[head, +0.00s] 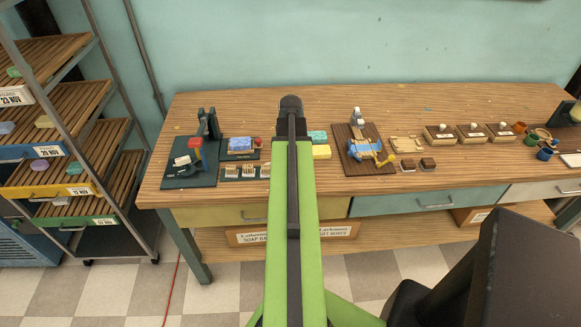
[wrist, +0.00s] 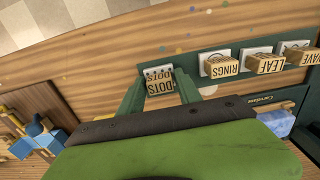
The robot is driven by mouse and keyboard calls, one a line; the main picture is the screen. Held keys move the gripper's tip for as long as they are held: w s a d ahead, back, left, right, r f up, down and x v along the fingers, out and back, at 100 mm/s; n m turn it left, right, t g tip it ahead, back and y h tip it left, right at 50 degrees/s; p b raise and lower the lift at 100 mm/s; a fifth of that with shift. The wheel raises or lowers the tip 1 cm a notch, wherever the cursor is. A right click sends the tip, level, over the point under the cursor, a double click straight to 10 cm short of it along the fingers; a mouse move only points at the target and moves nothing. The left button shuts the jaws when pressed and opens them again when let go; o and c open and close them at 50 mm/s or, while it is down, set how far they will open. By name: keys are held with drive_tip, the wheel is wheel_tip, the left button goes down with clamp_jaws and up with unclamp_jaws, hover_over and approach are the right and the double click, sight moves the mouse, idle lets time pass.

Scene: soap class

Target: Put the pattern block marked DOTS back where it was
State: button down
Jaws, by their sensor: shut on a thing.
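The pattern block marked DOTS (wrist: 160,84) is a small tan wooden block with dark lettering. In the wrist view my gripper (wrist: 158,90) is shut on it, with a green finger on either side. A pale pad (wrist: 156,70) shows just beyond the block, in line with the other blocks' pads. Whether the block touches this pad or hangs just above it I cannot tell. In the head view my own arm hides the gripper and the DOTS block.
The RINGS block (wrist: 222,68), LEAF block (wrist: 266,64) and another block (wrist: 298,60) sit on white pads in a row to the right. A dark tray with blue soap (wrist: 283,122) lies close by. Bare bench (wrist: 90,70) lies to the left of the row.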

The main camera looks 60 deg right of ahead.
drive_tip(key=shift+f, duration=0.2)
drive_tip(key=c, duration=0.8)
unclamp_jaws()
drive_tip(key=shift+r, duration=0.1)
wheel_tip(320, 180, up, 12)
drive_tip(key=p, duration=1.2)
drive_tip(key=shift+r, duration=0.2)
